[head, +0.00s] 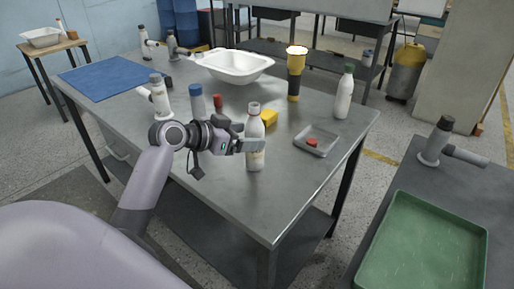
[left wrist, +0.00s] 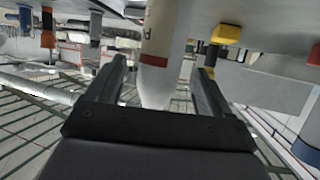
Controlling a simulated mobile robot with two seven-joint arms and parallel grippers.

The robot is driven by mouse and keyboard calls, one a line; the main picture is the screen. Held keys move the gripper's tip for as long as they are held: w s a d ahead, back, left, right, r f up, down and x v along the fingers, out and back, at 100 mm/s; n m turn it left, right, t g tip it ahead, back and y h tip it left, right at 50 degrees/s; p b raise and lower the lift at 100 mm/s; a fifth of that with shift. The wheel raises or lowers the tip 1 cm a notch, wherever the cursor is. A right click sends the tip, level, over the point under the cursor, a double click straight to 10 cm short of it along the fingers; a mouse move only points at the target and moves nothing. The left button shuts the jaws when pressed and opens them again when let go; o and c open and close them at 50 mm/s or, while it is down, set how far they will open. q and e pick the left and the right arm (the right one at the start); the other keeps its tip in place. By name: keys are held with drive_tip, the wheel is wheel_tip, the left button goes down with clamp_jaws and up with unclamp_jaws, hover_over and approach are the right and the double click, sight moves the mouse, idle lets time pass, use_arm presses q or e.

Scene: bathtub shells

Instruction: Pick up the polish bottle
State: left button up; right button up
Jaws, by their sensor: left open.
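A white bottle with a grey cap, which I take as the polish bottle (head: 255,126), stands upright near the middle of the grey metal table (head: 245,205). My left gripper (head: 252,146) reaches it from the left, with its fingers open around the bottle's body. In the left wrist view, which looks upside down, the bottle (left wrist: 158,82) shows between the two open fingers of my left gripper (left wrist: 160,70). I cannot tell whether either finger touches it. Another white bottle with a green cap (head: 344,93) stands at the right back. My right gripper is not in view.
A yellow block (head: 270,118) is close behind the bottle. A yellow-and-black flashlight-like object (head: 296,75) and a white basin (head: 234,66) stand farther back. A small tray (head: 317,142) lies to the right. The table's front is clear.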

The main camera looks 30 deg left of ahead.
sight(260, 134)
use_arm(q)
drive_tip(key=x, duration=0.5)
drive_tip(key=shift+r, duration=0.1)
drive_tip(key=shift+r, duration=0.1)
drive_tip(key=c, duration=1.2)
